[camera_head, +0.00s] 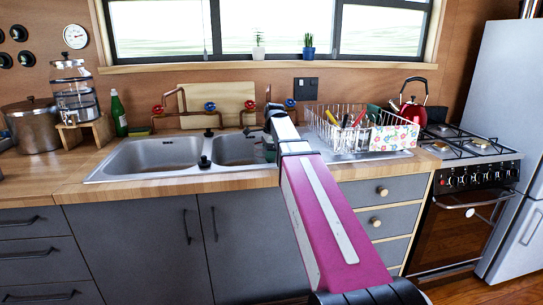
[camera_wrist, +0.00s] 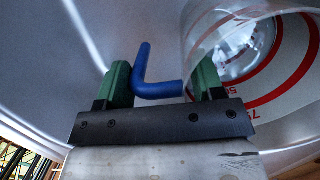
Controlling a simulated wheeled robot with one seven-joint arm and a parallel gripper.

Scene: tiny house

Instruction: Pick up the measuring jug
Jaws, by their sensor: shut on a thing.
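The measuring jug (camera_wrist: 275,100) is at the right of the wrist view, clear with red bands and numbers, and tipped toward the camera. Its blue handle (camera_wrist: 150,85) lies between the green fingers of my gripper (camera_wrist: 162,82), which is shut on the jug. The right finger is partly seen through the clear wall. Grey sink metal surrounds it. In the head view my arm reaches over the right sink basin (camera_head: 232,151), and I cannot make out the jug clearly there.
A wire dish rack (camera_head: 345,135) with utensils stands right of the basin. Copper pipes with red and blue taps (camera_head: 210,106) run behind the sink. A divider separates it from the left basin (camera_head: 150,156). A red kettle (camera_head: 413,112) sits by the stove at right.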

